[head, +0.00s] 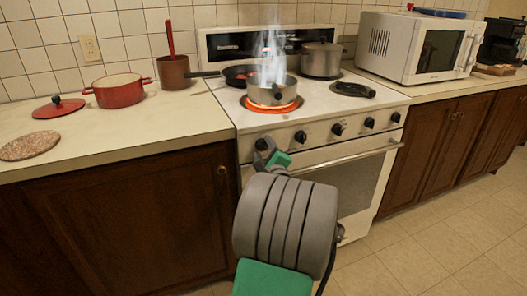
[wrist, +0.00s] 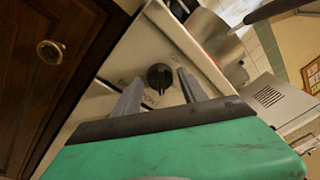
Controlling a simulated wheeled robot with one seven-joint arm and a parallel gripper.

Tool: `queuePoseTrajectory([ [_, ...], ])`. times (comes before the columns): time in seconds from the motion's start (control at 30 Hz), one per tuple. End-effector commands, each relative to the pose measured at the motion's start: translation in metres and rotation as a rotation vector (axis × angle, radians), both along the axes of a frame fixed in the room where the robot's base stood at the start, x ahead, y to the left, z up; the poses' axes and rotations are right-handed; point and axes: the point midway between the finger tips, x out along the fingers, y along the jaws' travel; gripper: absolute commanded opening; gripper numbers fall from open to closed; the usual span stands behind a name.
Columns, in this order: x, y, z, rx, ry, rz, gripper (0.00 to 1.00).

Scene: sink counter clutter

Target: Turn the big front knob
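The stove (head: 320,122) has a row of several black front knobs. The leftmost knob (head: 261,144) is right at my gripper (head: 267,153) in the head view, partly hidden by it. In the wrist view this round black knob (wrist: 160,76) shows between the two grey fingers of my gripper (wrist: 161,82), near their tips. The fingers are apart, with a gap on each side of the knob. I cannot tell how far the tips reach around it. The other knobs, such as the second knob (head: 300,137), stand to the right and look about the same size.
A steaming pot (head: 266,97) sits on a glowing front burner (head: 288,106). A frying pan (head: 240,76) and a larger pot (head: 321,62) stand behind. The oven door handle (head: 350,156) runs below the knobs. A red pot (head: 119,94) stands on the left counter, a microwave (head: 400,50) on the right.

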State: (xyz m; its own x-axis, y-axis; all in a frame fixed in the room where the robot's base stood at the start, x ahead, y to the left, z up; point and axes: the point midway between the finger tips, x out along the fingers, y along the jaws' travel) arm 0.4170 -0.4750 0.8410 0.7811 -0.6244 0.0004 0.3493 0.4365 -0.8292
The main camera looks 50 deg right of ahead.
Motion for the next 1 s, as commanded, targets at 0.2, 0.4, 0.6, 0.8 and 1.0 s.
queuePoseTrajectory([
  [0.2, -0.0001, 0.0002, -0.0001, 0.000, 0.000, 0.000, 0.31],
  [0.4, -0.0001, 0.0002, -0.0002, 0.001, 0.001, 0.001, 0.14],
  [0.6, -0.0001, 0.0003, -0.0002, 0.001, 0.001, 0.001, 0.00],
  [0.8, 0.0008, 0.0017, -0.0009, -0.006, 0.004, 0.002, 0.00],
  [1.0, 0.0008, 0.0009, -0.0030, -0.050, 0.030, 0.003, 0.00],
])
